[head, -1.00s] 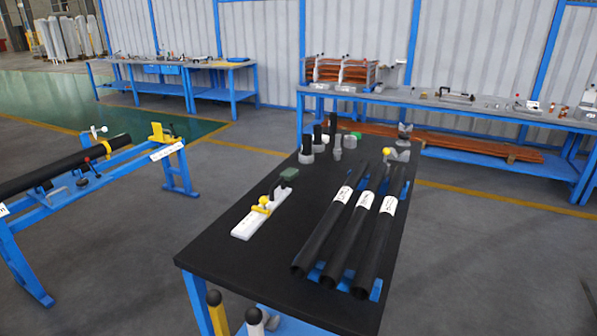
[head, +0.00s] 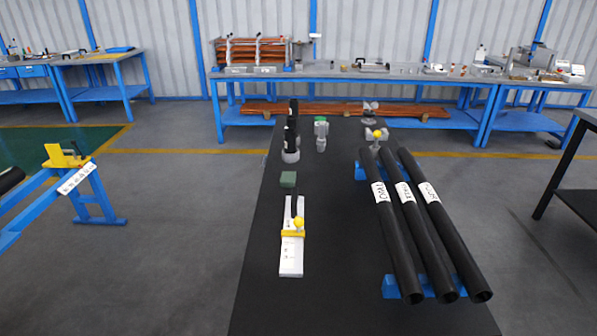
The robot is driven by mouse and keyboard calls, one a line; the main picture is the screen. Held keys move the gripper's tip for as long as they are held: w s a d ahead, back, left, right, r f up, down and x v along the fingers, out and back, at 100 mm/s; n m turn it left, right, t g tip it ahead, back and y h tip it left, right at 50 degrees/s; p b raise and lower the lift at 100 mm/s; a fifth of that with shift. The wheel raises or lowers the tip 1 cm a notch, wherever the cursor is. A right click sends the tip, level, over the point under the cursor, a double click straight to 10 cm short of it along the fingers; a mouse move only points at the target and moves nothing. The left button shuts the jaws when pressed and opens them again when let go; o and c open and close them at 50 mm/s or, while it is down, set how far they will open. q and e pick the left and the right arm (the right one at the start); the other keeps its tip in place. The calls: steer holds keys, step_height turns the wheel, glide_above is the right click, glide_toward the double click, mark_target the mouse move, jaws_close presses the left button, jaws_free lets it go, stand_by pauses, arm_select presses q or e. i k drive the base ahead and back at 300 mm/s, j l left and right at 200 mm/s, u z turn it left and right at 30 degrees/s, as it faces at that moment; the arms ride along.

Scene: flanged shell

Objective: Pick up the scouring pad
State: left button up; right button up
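A small dark green block (head: 288,179), which looks like the scouring pad, is on the black table (head: 255,260) near its left edge. It is just beyond a white board with a yellow clamp (head: 293,234). A smaller, brighter green thing (head: 321,119) shows farther back by the grey fittings, too small to make out. Neither of my grippers is in view.
Three labelled black pipes (head: 407,220) lie on blue supports along the table's right side. Black and grey fittings (head: 291,140) stand at the table's far left. A blue frame (head: 90,195) is to the left. A long blue bench (head: 400,78) runs along the back wall.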

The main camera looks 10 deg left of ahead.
mark_target(287, 179)
steer(key=i+j+z, duration=0.2)
steer(key=j+z, duration=0.25)
steer(key=j, duration=0.55)
steer(key=i+j+z, duration=0.1)
steer(key=j+z, duration=0.35)
steer(key=j, duration=0.55)
steer(key=k+j+z, duration=0.1)
steer(key=j+z, duration=0.35)
steer(key=j, duration=0.55)
